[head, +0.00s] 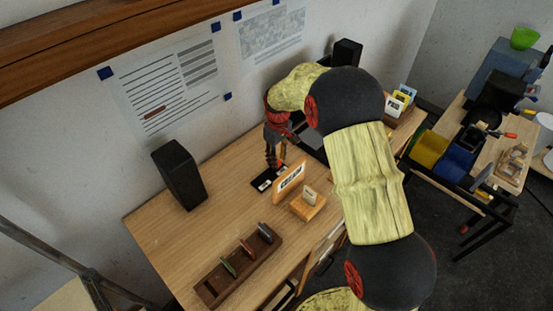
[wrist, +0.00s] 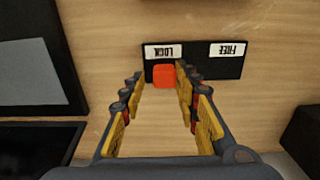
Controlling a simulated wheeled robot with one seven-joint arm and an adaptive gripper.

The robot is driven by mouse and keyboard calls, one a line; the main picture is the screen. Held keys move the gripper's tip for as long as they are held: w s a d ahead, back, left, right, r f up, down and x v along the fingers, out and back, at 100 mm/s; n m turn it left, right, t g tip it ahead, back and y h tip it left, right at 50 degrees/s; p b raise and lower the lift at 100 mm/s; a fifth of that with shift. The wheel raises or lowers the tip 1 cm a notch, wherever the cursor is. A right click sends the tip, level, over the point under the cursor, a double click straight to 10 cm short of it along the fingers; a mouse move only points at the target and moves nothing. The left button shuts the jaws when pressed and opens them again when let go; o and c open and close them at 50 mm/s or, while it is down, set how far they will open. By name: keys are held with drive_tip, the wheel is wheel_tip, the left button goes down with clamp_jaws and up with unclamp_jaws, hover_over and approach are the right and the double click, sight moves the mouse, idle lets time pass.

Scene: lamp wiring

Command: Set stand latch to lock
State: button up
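The stand latch is a black plate (wrist: 205,66) on the wooden desk, with a white LOCK label (wrist: 163,51) and a white FREE label (wrist: 228,49), both upside down in the wrist view. Its orange-red knob (wrist: 164,76) sits at the LOCK label. My gripper (wrist: 159,79) is open, its fingers on either side of the knob. The right finger is close against the knob; I cannot tell whether it touches. A gap shows on the left. In the head view my gripper (head: 275,163) points down at the plate (head: 264,180), and the knob is hidden.
A lettered sign (head: 290,181) and a wooden block with a card (head: 308,204) stand close to the plate. A black speaker (head: 179,174) stands to the left. A wooden tray (head: 212,290) with coloured items lies in front. Dark flat objects (wrist: 35,75) lie left in the wrist view.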

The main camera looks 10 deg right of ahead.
drive_tip(key=shift+o, duration=1)
wheel_tip(320, 180, up, 12)
idle(0.3)
drive_tip(key=s+d+r+m+t+b, duration=0.1)
drive_tip(key=s+r+m+t+b, duration=0.2)
drive_tip(key=s, duration=0.6)
drive_tip(key=s+d+r+b, duration=0.2)
drive_tip(key=s+r+b, duration=0.3)
drive_tip(key=s, duration=0.4)
drive_tip(key=s+f+m+t+b, duration=0.1)
drive_tip(key=s+f+m+b, duration=0.1)
drive_tip(key=s, duration=0.6)
drive_tip(key=s+d+f+m+t+b, duration=0.1)
drive_tip(key=s+f+b, duration=0.1)
drive_tip(key=s, duration=0.7)
drive_tip(key=shift+s+f+m+t, duration=0.25)
drive_tip(key=shift+m+t, duration=0.05)
drive_tip(key=shift+m, duration=0.1)
